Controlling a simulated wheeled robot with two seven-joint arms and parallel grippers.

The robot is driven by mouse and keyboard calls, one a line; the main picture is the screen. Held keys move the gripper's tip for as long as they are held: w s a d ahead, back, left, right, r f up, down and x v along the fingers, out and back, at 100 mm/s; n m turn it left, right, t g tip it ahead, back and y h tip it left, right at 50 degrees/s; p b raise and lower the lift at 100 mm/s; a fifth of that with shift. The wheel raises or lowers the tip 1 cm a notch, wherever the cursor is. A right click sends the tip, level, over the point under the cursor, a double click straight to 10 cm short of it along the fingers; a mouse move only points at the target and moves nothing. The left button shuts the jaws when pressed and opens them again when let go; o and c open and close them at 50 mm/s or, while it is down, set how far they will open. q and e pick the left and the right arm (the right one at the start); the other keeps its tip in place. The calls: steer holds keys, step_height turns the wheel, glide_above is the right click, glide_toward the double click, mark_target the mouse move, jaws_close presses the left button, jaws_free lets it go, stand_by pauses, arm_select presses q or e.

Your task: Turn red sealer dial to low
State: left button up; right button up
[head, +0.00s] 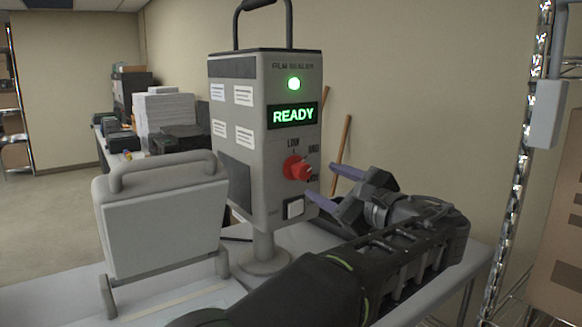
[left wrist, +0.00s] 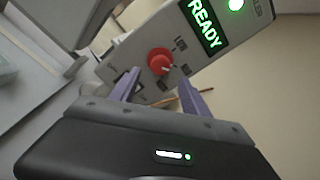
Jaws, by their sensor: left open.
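The grey film sealer (head: 265,130) stands upright on a round-footed post, its green screen reading READY. Its red dial (head: 296,168) is on the front panel, with LOW printed above it and other labels to its right. The dial's pale pointer mark faces the right side of the panel, away from LOW; I cannot tell exactly which label it meets. My left gripper (head: 321,182) is open just in front of the dial, apart from it. In the left wrist view the dial (left wrist: 159,62) appears between the spread purple fingers (left wrist: 159,70). My right gripper is out of view.
A grey handled panel (head: 160,225) stands left of the sealer on the table. A chrome rack post (head: 515,180) is at the right. Stacked paper (head: 165,108) is behind.

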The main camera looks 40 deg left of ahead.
mark_target(306, 173)
arm_select(q)
steer(key=shift+p+x, duration=1.15)
steer(key=shift+x, duration=2.75)
jaws_close()
